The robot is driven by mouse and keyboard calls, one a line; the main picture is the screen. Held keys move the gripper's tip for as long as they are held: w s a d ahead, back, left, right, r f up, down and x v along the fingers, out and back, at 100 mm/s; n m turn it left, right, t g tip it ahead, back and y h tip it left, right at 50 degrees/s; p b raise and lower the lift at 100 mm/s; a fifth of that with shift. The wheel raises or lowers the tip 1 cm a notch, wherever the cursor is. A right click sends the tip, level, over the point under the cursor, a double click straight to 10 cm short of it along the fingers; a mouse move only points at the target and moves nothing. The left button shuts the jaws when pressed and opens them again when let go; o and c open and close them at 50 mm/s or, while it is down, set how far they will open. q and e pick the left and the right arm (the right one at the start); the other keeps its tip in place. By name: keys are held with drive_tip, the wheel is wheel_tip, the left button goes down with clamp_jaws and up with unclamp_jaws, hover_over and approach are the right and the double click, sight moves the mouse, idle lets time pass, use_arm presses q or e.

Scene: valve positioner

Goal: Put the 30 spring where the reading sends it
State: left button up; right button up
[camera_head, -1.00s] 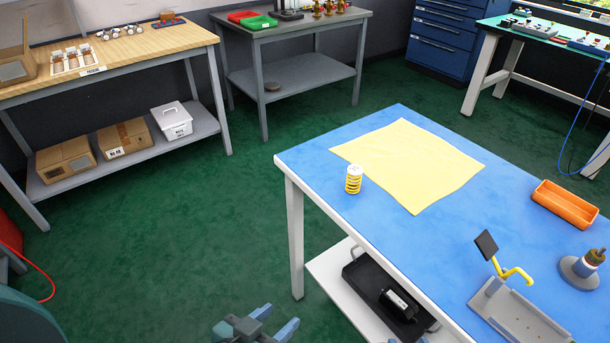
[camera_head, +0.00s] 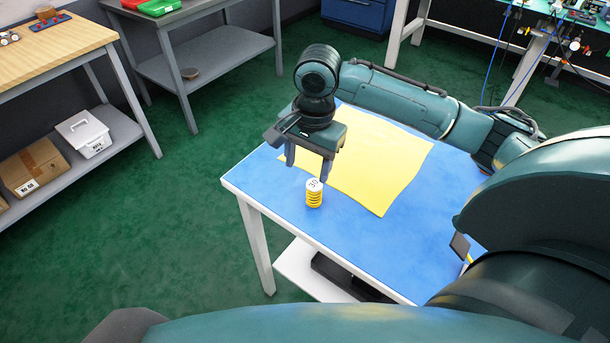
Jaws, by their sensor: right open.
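The yellow spring (camera_head: 314,196) stands upright on the blue table top (camera_head: 262,183) near its left corner, and its white cap is marked 30. My right gripper (camera_head: 307,172) is open above the spring, with its fingers pointing down and apart on either side of the cap; the picture does not show whether they touch it. The yellow cloth (camera_head: 385,165) lies flat behind and to the right of the spring. My right arm hides much of the table's right side. My left gripper is not clearly in view.
A wooden bench (camera_head: 60,50) stands at the far left, with a white lidded box (camera_head: 84,134) and a cardboard box (camera_head: 36,170) on its lower shelf. A grey table (camera_head: 190,32) holds red and green trays. Green floor lies open between.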

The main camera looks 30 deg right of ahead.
sight(315, 184)
drive_tip(key=shift+m+h, duration=0.3)
drive_tip(key=shift+m, duration=0.4)
drive_tip(key=f, duration=0.1)
drive_tip(key=d+f, duration=0.1)
drive_tip(key=f, duration=0.1)
drive_tip(key=d+f, duration=0.1)
drive_tip(key=f, duration=0.1)
drive_tip(key=shift+w+d+b, duration=0.1)
drive_tip(key=shift+w+b, duration=0.05)
drive_tip(key=shift+b, duration=0.15)
drive_tip(key=shift+w+f, duration=0.2)
drive_tip(key=shift+f, duration=2.7)
drive_tip(key=shift+c, duration=0.3)
drive_tip(key=c, duration=1)
